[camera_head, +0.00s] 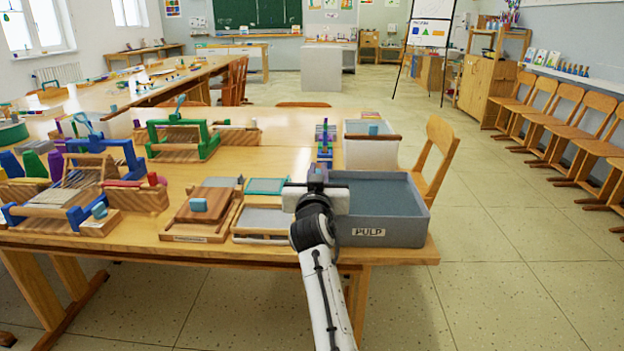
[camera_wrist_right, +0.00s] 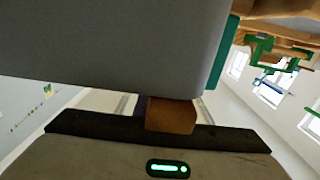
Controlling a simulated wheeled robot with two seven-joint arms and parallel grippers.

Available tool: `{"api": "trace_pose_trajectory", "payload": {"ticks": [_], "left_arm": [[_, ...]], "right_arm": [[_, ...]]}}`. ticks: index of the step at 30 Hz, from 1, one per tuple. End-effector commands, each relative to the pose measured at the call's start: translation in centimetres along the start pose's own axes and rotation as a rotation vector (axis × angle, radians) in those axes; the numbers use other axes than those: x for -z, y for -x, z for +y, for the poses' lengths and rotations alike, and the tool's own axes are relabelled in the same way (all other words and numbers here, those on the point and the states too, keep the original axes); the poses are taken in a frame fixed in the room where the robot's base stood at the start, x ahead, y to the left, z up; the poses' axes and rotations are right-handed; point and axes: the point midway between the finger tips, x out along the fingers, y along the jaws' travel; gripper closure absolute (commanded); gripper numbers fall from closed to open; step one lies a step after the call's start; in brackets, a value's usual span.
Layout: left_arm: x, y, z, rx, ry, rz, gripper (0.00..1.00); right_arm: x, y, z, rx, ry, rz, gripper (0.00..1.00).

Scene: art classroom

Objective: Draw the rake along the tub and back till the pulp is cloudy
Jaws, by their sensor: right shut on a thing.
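The tub (camera_head: 375,232) is a grey open box marked PULP at the table's front right corner. Its inside shows an even blue-grey surface with no clear swirl or cloud. My right gripper (camera_head: 316,184) is at the tub's left wall and hides part of it. In the right wrist view it is shut on a brown wooden piece (camera_wrist_right: 171,115), which looks like the end of the rake's handle. The rest of the rake is hidden. A grey surface, likely the tub wall (camera_wrist_right: 110,45), fills the upper part of that view. My left gripper is out of view.
A white bin (camera_head: 371,155) stands behind the tub, with a coloured rack (camera_head: 325,143) to its left. Wooden frames and a board with a blue block (camera_head: 198,205) lie left of the tub. A chair (camera_head: 437,155) stands close on the right.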

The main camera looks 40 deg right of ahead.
Motion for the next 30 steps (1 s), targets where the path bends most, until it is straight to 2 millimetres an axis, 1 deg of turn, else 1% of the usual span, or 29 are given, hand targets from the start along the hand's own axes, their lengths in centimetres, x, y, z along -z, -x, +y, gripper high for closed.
{"api": "trace_pose_trajectory", "payload": {"ticks": [10, 11, 12, 14, 23, 26, 30], "left_arm": [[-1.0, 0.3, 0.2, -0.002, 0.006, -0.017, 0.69], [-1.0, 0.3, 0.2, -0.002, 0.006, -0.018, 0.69], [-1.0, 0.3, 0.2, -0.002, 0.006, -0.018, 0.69], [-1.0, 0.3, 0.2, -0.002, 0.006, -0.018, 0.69], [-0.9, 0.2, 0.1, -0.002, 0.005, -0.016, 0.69], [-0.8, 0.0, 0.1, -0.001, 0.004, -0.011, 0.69], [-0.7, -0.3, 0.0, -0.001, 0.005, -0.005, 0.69]], "right_arm": [[0.0, 0.0, -0.5, 0.006, -0.002, -0.001, 1.00], [0.1, 0.0, -0.5, 0.006, -0.002, -0.001, 0.87], [0.1, 0.0, -0.6, 0.007, -0.002, -0.001, 0.81], [0.1, 0.0, -0.5, 0.007, -0.002, -0.001, 0.71], [0.0, 0.1, -0.3, 0.003, -0.001, 0.000, 0.70], [0.0, 0.6, -0.6, 0.004, -0.002, 0.000, 0.70], [-0.1, 2.0, -1.2, 0.005, -0.005, -0.001, 0.70]]}}
